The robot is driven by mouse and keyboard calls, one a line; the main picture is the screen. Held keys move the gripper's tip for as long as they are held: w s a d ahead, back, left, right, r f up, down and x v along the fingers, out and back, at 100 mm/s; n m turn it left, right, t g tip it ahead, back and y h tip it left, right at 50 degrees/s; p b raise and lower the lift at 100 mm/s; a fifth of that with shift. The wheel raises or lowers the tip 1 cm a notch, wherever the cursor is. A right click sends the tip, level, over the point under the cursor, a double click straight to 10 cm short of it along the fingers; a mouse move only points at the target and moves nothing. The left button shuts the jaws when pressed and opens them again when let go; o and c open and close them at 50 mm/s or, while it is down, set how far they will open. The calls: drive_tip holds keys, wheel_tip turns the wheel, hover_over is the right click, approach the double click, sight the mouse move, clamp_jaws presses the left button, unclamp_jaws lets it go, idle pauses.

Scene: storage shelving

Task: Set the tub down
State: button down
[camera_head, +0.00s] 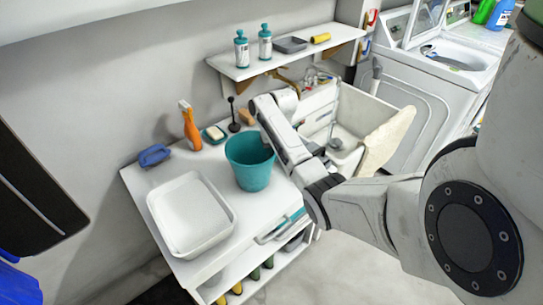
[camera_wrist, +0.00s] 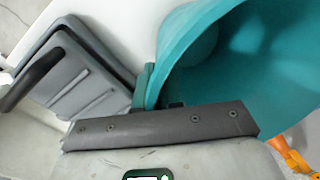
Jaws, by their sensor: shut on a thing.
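The teal tub (camera_head: 248,166) is upright at the white counter (camera_head: 142,182), right of the white tray. Whether its base touches the counter or hangs just above is hard to tell. My gripper (camera_wrist: 158,108) is shut on the tub's rim in the wrist view, where the tub's inside (camera_wrist: 245,65) fills the upper right. In the head view, my arm reaches the tub from the right, and my fingertips are hard to make out.
A white tray (camera_head: 190,214) takes up the counter's front left. An orange spray bottle (camera_head: 190,127), a blue brush (camera_head: 154,155), a soap dish (camera_head: 214,134) and a dark-handled tool (camera_head: 234,120) stand behind. A sink (camera_head: 352,118) is to the right. A wall shelf (camera_head: 262,64) hangs above.

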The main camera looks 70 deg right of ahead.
drive_tip(key=c, duration=1.3)
unclamp_jaws()
drive_tip(key=shift+f, duration=0.1)
drive_tip(key=shift+o, duration=0.2)
wheel_tip(320, 180, up, 12)
drive_tip(key=s+d+p, duration=0.1)
drive_tip(key=p, duration=0.1)
drive_tip(key=shift+s, duration=0.2)
